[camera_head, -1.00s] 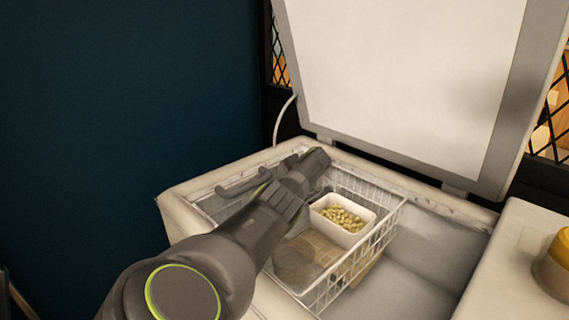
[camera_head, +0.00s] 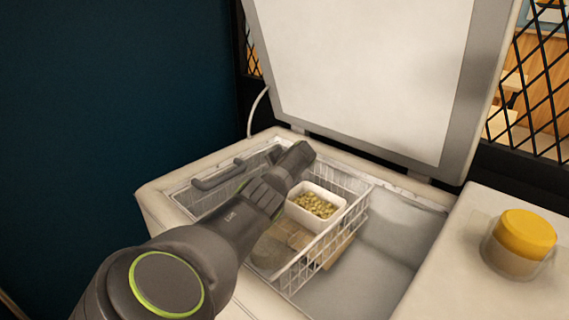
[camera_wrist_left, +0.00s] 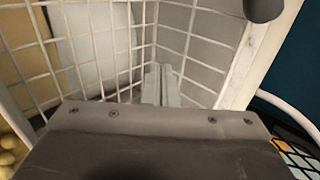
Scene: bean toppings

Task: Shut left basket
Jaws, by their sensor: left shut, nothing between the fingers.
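A white wire basket (camera_head: 318,256) hangs inside the open chest freezer (camera_head: 160,200). It holds a white tub (camera_head: 329,222) of pale green beans and some brownish packs (camera_head: 290,236). My left arm crosses over the basket, its wrist near the basket's back left. In the head view my left fingers are hidden behind the wrist. In the left wrist view my left gripper (camera_wrist_left: 160,85) is shut and empty, pointing into a corner of the wire basket (camera_wrist_left: 195,50). I cannot tell whether the fingertips touch the wires. My right gripper is not in view.
The freezer lid (camera_head: 350,70) stands raised at the back. A grey handle (camera_head: 217,178) shows at the freezer's left. The freezer floor right of the basket is clear. A yellow-lidded jar (camera_head: 525,240) stands on the right surface. A dark mesh partition (camera_head: 540,95) is behind.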

